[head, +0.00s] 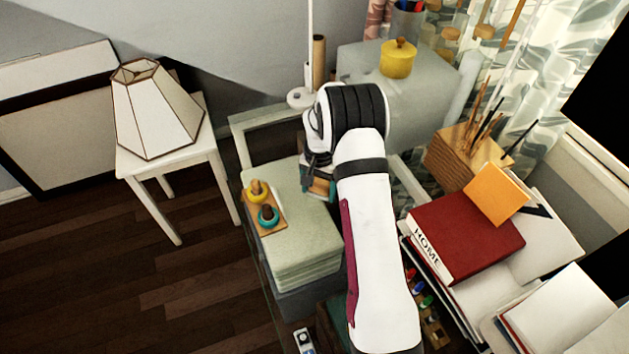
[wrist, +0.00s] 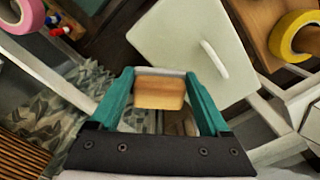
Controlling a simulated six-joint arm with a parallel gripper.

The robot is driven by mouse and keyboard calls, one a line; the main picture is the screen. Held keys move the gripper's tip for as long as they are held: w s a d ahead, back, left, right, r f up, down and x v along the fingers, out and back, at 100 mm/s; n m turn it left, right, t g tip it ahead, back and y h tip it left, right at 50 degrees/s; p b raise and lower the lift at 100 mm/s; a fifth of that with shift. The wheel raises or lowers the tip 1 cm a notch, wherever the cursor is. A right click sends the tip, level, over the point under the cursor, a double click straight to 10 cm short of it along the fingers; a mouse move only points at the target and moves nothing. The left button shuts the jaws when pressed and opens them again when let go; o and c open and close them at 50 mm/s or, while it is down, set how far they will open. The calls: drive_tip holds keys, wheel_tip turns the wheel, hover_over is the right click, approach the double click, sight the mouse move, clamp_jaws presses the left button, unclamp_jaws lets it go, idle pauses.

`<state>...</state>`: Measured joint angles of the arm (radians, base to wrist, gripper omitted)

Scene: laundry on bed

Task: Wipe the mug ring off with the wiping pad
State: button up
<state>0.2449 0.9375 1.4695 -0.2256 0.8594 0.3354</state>
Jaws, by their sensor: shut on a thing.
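My gripper (wrist: 160,88) has teal fingers and is shut on the wiping pad (wrist: 160,92), a wooden block with a pale underside. In the head view, my gripper (head: 318,186) hangs at the right edge of the pale green top (head: 300,225), partly hidden by my arm. In the wrist view, the pale green top (wrist: 165,35) lies beyond the pad and carries a short white curved shape (wrist: 214,60). I cannot tell whether this is part of the mug ring. No full ring shows, and contact between pad and surface cannot be told.
A wooden board (head: 273,228) with a yellow ring (head: 257,191) and a teal ring (head: 268,216) sits on the left of the green top. A red book (head: 465,238) and papers lie to the right. A lamp (head: 152,110) stands on a white stool at left.

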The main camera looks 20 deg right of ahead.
sight(327, 212)
drive_tip(key=shift+s, duration=2.7)
wheel_tip(327, 212, up, 8)
drive_tip(key=shift+r, duration=0.1)
